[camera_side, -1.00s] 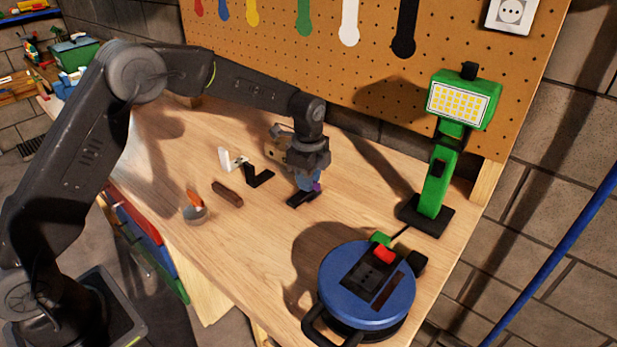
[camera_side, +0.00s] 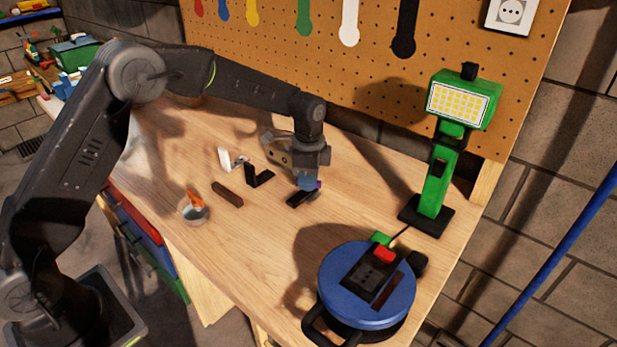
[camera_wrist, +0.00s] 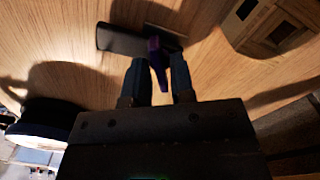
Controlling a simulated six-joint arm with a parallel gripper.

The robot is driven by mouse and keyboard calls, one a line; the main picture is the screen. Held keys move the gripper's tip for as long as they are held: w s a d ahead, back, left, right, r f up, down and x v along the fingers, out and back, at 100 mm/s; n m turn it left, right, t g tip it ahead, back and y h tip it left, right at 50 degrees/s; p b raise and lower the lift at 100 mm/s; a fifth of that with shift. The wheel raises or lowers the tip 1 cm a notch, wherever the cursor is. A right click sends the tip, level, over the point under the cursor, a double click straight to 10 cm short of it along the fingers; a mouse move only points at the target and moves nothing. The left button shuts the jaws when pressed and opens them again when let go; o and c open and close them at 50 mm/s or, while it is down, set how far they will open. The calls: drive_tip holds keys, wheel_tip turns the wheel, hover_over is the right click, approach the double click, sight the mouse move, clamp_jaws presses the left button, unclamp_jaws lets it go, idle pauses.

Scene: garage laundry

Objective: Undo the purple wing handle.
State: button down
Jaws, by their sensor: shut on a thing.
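The purple wing handle (camera_wrist: 157,62) stands between the two blue-grey fingers of my gripper (camera_wrist: 160,72) in the wrist view. Only a small bit of purple (camera_side: 319,185) shows beside the fingers in the side view. My gripper (camera_side: 308,184) points down and is shut on the handle. The handle sits on a dark, flat, rounded base piece (camera_side: 296,200) lying on the wooden bench; the base also shows in the wrist view (camera_wrist: 118,40). The fingers hide part of the handle and base.
A black angled bracket (camera_side: 258,177), a white bracket (camera_side: 225,158), a brown bar (camera_side: 227,194) and a small cup (camera_side: 194,212) lie left of my gripper. A green work lamp (camera_side: 436,185) and a blue cable reel (camera_side: 345,290) stand to the right. Bench (camera_side: 265,240) between is clear.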

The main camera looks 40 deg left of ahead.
drive_tip(key=n, duration=0.4)
drive_tip(key=shift+f+n, duration=0.1)
drive_tip(key=shift+n, duration=0.3)
drive_tip(key=n, duration=0.5)
drive_tip(key=shift+s+f, duration=0.1)
idle(0.8)
drive_tip(key=c, duration=1.2)
unclamp_jaws()
drive_tip(key=shift+r, duration=0.2)
drive_tip(key=shift+r, duration=0.3)
wheel_tip(320, 180, up, 13)
